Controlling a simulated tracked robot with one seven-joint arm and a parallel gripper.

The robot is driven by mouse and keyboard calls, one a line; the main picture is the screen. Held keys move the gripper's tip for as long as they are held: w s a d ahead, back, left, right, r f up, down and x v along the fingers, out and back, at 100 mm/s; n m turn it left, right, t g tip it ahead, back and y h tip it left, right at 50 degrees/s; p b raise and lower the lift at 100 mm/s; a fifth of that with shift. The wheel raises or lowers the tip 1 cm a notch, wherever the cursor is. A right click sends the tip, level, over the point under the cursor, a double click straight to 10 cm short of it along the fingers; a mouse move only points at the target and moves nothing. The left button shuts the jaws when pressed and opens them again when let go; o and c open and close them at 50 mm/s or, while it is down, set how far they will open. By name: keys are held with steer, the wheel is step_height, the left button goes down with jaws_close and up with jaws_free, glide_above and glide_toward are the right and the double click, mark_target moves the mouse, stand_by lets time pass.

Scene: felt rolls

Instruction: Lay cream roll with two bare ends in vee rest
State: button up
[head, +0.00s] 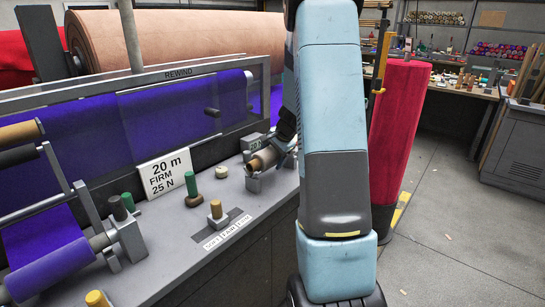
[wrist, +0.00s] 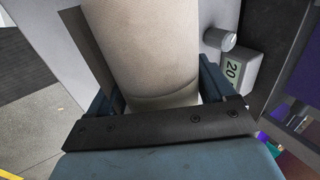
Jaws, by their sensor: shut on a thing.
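The cream roll (wrist: 148,45) fills the middle of the wrist view, between the two fingers of my gripper (wrist: 155,90). My gripper is shut on it. In the head view a short part of the roll (head: 262,160) shows beside my gripper (head: 284,145), its near end facing left. A small grey block that looks like the vee rest (head: 254,184) is directly under this end. I cannot tell whether the roll touches it. The far end of the roll is hidden by my gripper and arm.
A small display box (head: 252,142) stands behind the roll. A tall red roll (head: 400,140) stands right of my arm.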

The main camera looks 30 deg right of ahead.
steer(key=shift+f, duration=0.4)
stand_by(0.3)
steer(key=o, duration=1.2)
steer(key=shift+o, duration=0.2)
steer(key=v, duration=1.3)
steer(key=shift+s+r, duration=0.2)
steer(key=shift+r, duration=0.05)
